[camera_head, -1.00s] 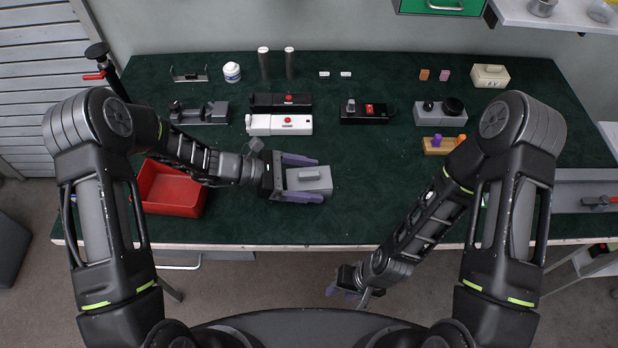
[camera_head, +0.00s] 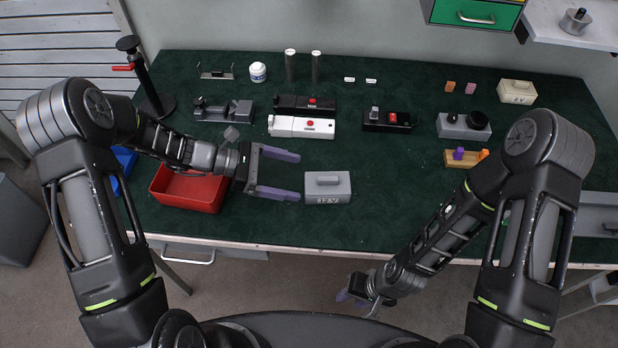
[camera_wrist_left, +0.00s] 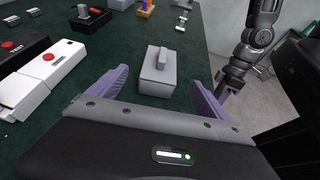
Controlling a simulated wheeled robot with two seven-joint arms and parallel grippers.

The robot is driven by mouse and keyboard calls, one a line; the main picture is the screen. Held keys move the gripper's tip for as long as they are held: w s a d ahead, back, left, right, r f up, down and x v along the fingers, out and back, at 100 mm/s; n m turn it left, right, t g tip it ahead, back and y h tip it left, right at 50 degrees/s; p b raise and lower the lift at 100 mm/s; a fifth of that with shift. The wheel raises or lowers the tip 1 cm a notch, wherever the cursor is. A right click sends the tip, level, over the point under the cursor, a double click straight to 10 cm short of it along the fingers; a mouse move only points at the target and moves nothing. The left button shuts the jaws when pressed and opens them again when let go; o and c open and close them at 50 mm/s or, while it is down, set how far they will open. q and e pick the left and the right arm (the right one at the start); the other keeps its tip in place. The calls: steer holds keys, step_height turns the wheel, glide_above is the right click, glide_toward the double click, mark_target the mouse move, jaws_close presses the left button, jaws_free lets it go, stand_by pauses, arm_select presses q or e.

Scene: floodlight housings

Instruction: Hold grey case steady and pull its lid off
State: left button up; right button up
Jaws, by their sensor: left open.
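The grey case (camera_head: 328,196) stands upright on the green table mat, with "12 V" on its front. Its lid (camera_head: 328,179) is on, with a raised handle bar on top. My left gripper (camera_head: 297,177) is open and empty just left of the case, its purple fingers pointing toward it. In the left wrist view the case (camera_wrist_left: 158,88) stands ahead, beyond and between the two spread fingers. My right gripper (camera_head: 352,293) hangs in front of the table's front edge, away from the case; its finger gap is not clear.
A red bin (camera_head: 190,190) stands under my left forearm. White (camera_head: 288,127) and black (camera_head: 290,104) boxes with red buttons lie behind the case. A cream box (camera_head: 516,92) marked "6 V" is at the back right. The mat right of the case is clear.

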mark_target(315, 182)
arm_select(q)
steer(key=shift+v, duration=0.9)
steer(key=shift+w+d+f+m+g+y, duration=0.35)
steer(key=shift+w+d+m+g+y, duration=0.25)
steer(key=shift+d+g, duration=0.1)
steer(key=shift+x, duration=4.9)
steer(key=shift+c, duration=0.3)
steer(key=shift+c, duration=1.1)
